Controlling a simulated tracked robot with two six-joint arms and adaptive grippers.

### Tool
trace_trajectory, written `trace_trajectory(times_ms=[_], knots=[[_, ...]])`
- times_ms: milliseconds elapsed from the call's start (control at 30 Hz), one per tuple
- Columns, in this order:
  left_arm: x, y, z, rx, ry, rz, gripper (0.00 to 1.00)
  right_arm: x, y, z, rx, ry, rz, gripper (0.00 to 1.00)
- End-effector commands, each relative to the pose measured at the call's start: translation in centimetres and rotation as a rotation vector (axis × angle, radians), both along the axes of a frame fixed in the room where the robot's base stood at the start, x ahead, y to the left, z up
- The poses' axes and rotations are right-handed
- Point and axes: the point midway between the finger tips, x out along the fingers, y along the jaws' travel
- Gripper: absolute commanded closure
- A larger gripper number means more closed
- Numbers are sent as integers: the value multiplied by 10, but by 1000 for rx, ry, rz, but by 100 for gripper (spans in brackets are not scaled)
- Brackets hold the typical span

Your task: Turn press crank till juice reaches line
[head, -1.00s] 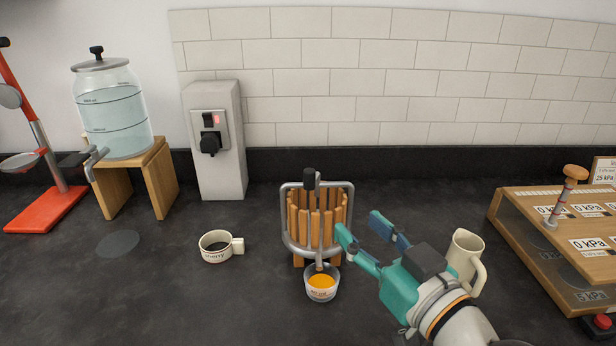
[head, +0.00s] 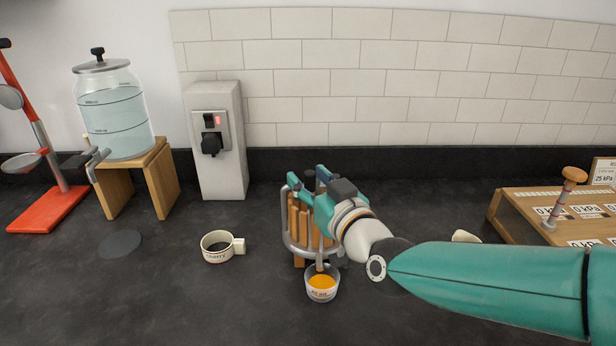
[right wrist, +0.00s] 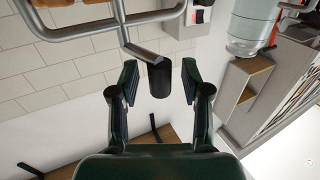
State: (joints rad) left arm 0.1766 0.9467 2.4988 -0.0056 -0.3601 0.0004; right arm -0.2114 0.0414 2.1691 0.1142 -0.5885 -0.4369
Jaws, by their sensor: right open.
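The wooden-slat press (head: 297,235) with its grey metal frame stands at the middle of the counter, partly hidden by my right arm. A small clear cup (head: 321,290) with orange juice stands under its spout; its marking is too small to read. My right gripper (head: 307,181) is open at the top of the press. In the right wrist view, the crank's black handle (right wrist: 160,78) is between the open fingers of the right gripper (right wrist: 159,85), with a gap on both sides. My left gripper is not in view.
A white cup (head: 217,248) stands left of the press. A glass water dispenser (head: 115,115) on a wooden stand and a red stand (head: 47,208) are further left. A wooden box (head: 530,215) with kPa labels is at right. A cream jug (head: 465,237) is mostly hidden behind my arm.

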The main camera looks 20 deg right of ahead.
Motion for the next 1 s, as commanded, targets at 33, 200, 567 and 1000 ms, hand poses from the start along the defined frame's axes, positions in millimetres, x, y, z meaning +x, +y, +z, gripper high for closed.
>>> trace_trajectory(times_ms=[33,200,567,1000], knots=[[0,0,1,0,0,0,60,3,0,0,0,0,-1,53],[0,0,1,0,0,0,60,4,0,0,0,0,-1,53],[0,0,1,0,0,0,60,4,0,0,-1,0,-1,89],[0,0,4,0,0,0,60,5,3,1,-1,1,-19,100]])
